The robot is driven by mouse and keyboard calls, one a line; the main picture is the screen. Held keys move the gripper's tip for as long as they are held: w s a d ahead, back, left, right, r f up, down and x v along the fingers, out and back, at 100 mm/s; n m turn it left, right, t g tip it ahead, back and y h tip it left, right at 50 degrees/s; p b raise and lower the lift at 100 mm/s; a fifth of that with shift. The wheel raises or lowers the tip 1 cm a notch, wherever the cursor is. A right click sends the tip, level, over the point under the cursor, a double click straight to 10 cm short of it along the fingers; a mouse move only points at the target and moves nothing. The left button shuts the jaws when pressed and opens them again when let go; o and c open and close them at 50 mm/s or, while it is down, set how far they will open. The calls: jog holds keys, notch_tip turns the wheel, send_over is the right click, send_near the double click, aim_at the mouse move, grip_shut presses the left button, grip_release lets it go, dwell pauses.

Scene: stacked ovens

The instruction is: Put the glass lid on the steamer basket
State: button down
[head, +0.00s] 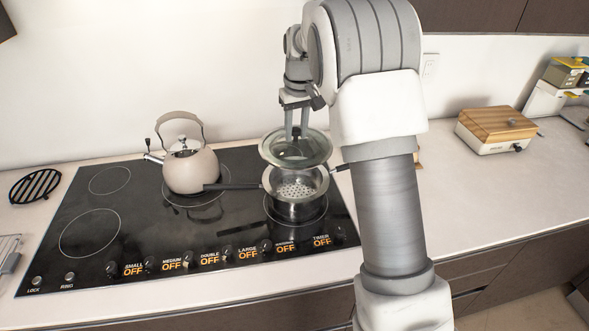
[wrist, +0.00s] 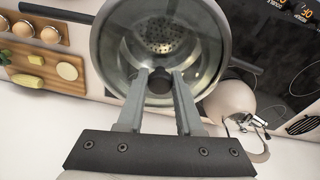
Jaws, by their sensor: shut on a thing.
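The glass lid (head: 283,151) is round and clear with a metal rim and a dark knob. My gripper (head: 296,134) is shut on its knob and holds it above the steamer basket, slightly tilted and a little toward the back. The steamer basket (head: 296,186) is metal with a perforated bottom and sits in a pot on the right rear part of the cooktop. In the wrist view my fingers (wrist: 160,84) grip the knob, and the perforated bottom shows through the lid (wrist: 118,68).
A beige kettle (head: 191,168) stands on the black cooktop (head: 130,255) left of the pot. A dark long handle (head: 232,186) reaches from the pot toward the kettle. A wooden-topped box (head: 495,124) stands on the right counter, with clear counter before it.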

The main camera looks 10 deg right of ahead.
notch_tip(320, 180, down, 9)
jog(key=shift+p, duration=0.4)
jog(key=shift+f, duration=0.1)
jog(key=shift+f+b, duration=0.5)
jog(key=shift+f, duration=0.15)
jog(key=c, duration=0.6)
grip_release()
jog(key=shift+s, duration=0.1)
jog(key=shift+o, duration=0.2)
jog(key=shift+r, duration=0.15)
